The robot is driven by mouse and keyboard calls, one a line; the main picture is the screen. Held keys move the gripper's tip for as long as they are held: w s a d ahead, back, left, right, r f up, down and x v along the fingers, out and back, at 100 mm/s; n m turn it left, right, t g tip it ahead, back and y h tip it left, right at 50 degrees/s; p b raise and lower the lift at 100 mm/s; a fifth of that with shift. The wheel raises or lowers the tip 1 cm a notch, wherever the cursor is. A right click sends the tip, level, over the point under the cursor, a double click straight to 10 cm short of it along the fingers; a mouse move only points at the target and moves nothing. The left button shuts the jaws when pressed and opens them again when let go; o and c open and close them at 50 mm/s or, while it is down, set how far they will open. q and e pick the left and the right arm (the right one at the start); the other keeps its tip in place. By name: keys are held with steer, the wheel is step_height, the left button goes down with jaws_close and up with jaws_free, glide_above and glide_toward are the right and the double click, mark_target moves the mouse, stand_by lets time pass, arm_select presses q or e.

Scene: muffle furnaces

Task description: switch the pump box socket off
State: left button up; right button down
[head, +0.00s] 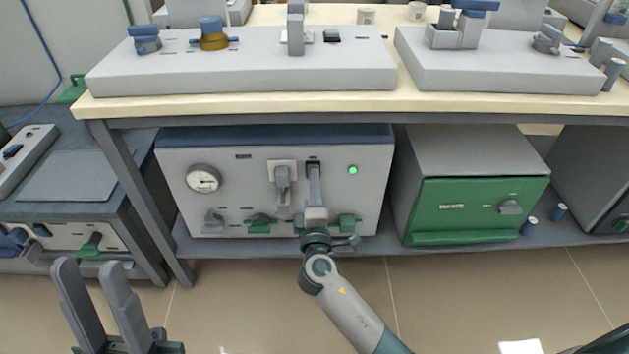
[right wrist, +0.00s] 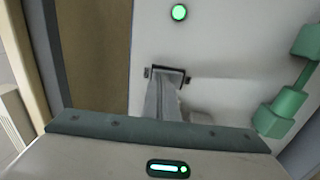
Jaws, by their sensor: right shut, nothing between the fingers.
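The pump box (head: 230,155) is a grey box under the bench, with a round gauge on its front. A pale socket plate (head: 273,164) with a grey plug stands at its middle. Just right of it is a small dark-framed switch (head: 313,161); it also shows in the right wrist view (right wrist: 186,72). A green lamp (head: 352,170) glows to the right; it also shows in the right wrist view (right wrist: 179,12). My right gripper (head: 314,170) is shut and empty, its tips at the switch, partly hiding it. Contact and rocker position are unclear. My left gripper (head: 90,264) is open and empty at lower left.
The bench top (head: 250,103) overhangs the pump box and carries grey units. Green and grey valve handles (head: 260,223) line the box's lower front. A green-fronted box (head: 470,208) stands to the right. A bench leg (head: 130,190) is at left.

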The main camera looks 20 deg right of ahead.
arm_select(q)
steer(key=w+d+f+n+g+y+p, duration=0.1)
steer(key=w+d+f+g+y+p, duration=0.1)
steer(key=d+f+g, duration=0.2)
step_height(320, 180, down, 2)
steer(key=shift+f+g+p, duration=0.1)
steer(key=shift+g+p, duration=0.2)
steer(key=shift+p, duration=0.1)
arm_select(e)
steer(key=shift+w+d+r+g, duration=0.15)
steer(key=shift+w+r+g, duration=0.15)
steer(key=shift+r, duration=0.1)
steer(key=shift+r, duration=0.1)
